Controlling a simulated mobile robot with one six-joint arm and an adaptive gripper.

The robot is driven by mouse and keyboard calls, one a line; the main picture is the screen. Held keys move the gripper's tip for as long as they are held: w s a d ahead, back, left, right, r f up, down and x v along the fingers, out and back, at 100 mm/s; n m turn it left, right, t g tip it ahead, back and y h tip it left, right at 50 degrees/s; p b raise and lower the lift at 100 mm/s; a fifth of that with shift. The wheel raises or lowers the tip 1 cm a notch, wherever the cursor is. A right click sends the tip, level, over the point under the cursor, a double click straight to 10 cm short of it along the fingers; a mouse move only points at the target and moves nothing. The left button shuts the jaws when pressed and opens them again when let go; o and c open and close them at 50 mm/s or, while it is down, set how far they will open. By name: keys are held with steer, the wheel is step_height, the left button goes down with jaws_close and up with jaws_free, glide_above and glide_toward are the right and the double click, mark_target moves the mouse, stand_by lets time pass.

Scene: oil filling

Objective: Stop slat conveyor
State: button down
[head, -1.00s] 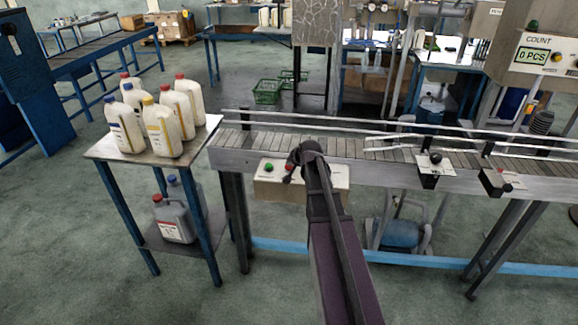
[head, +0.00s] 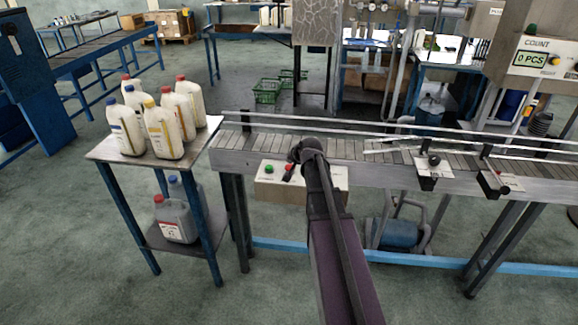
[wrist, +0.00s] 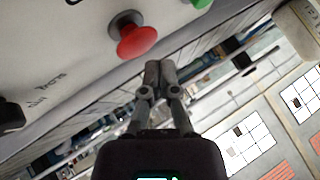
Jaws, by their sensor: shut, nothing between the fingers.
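The slat conveyor (head: 349,150) runs from the middle to the right in the head view. A pale control box (head: 268,191) hangs on its front side, with a green button (head: 269,169) and a red button (head: 289,167). In the wrist view the red mushroom button (wrist: 137,41) stands out from the panel, just up and left of my gripper's fingertips (wrist: 160,66). My gripper is shut and empty, and a gap shows between it and the button. The green button (wrist: 201,3) is cut off at the top edge. In the head view my arm hides the fingers and part of the box.
A side table (head: 100,151) at the left holds several white bottles (head: 163,130), with grey jugs (head: 175,220) on its lower shelf. Guide rails and brackets (head: 433,167) edge the conveyor. A counter box (head: 543,57) stands at the right. The floor in front is clear.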

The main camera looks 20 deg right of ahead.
mark_target(289, 169)
steer(key=shift+r, duration=0.15)
steer(key=shift+r+p, duration=2.4)
steer(key=shift+p, duration=0.1)
steer(key=shift+s+a+f, duration=0.2)
steer(key=shift+s+a, duration=0.05)
steer(key=shift+a, duration=0.2)
steer(key=s+a+f+n+g, duration=0.2)
steer(key=s+a+n+g, duration=0.2)
steer(key=s+a, duration=0.7)
steer(key=s+a+f+n+g, duration=0.3)
steer(key=s+a+n+g, duration=0.1)
steer(key=s+a, duration=0.7)
steer(key=s+g, duration=0.1)
steer(key=s, duration=0.2)
steer(key=shift+f+n, duration=0.2)
steer(key=shift+n, duration=0.1)
